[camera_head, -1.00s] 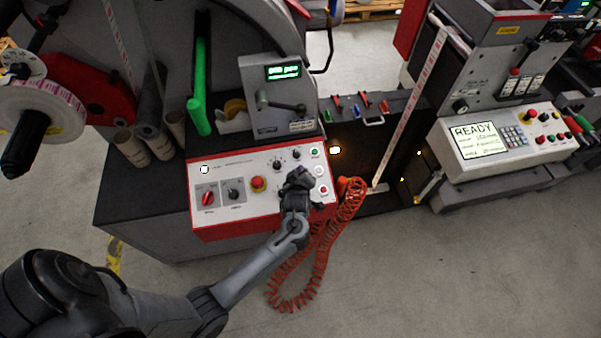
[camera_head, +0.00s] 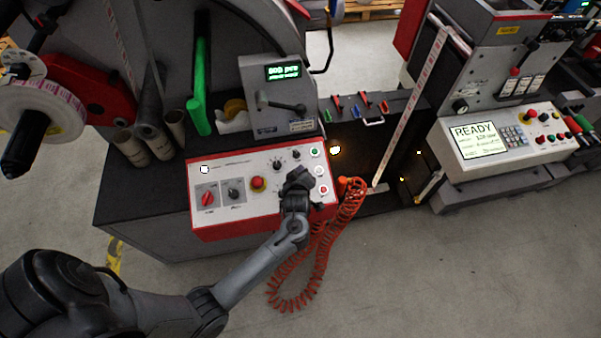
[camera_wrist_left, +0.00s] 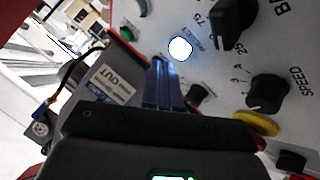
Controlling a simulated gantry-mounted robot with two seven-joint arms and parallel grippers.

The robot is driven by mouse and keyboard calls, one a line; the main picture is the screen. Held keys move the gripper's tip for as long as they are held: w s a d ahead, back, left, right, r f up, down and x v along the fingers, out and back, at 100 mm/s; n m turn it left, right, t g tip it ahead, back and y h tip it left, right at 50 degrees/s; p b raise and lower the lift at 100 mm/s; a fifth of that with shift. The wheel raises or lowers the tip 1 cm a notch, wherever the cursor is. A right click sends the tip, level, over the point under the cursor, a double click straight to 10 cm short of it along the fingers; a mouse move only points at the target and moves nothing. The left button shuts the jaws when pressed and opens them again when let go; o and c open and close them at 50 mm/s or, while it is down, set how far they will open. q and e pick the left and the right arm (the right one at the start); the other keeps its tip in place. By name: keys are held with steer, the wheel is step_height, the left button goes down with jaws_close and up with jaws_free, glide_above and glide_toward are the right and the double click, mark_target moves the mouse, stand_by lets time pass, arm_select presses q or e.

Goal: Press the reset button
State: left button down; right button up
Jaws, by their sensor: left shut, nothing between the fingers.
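A red-edged white control panel (camera_head: 225,184) is in the middle of the head view. Near its right edge is a column with a green button (camera_head: 314,152), a white button (camera_head: 319,170) and a red button (camera_head: 322,189). A glowing white round button (camera_wrist_left: 180,48) shows in the left wrist view, with small lettering beside it that I cannot read for sure. My left gripper (camera_head: 299,172) is over the panel's right part, just left of the button column. In the left wrist view its shut, empty fingers (camera_wrist_left: 161,64) end close beside the glowing button; contact is not clear.
A red emergency-stop button (camera_head: 258,184) and several dark knobs (camera_head: 234,190) share the panel. A coiled orange hose (camera_head: 315,265) hangs at its right front. Open floor lies in front.

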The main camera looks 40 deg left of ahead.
arm_select(q)
steer(key=shift+f, duration=0.1)
steer(key=shift+a+f, duration=0.1)
steer(key=shift+f, duration=0.2)
steer(key=shift+w+f+b, duration=0.1)
steer(key=shift+f+b, duration=0.35)
steer(key=shift+b, duration=0.1)
stand_by(0.9)
steer(key=shift+r, duration=0.1)
steer(key=shift+r+p, duration=0.75)
steer(key=shift+p, duration=0.2)
steer(key=shift+s+d+r+p, duration=0.15)
steer(key=shift+r+p, duration=0.3)
steer(key=shift+p, duration=0.05)
steer(key=shift+s+d+r+p, duration=0.1)
steer(key=shift+r+p, duration=0.35)
steer(key=r+p, duration=0.3)
steer(key=shift+s+d, duration=0.3)
steer(key=shift+d, duration=0.1)
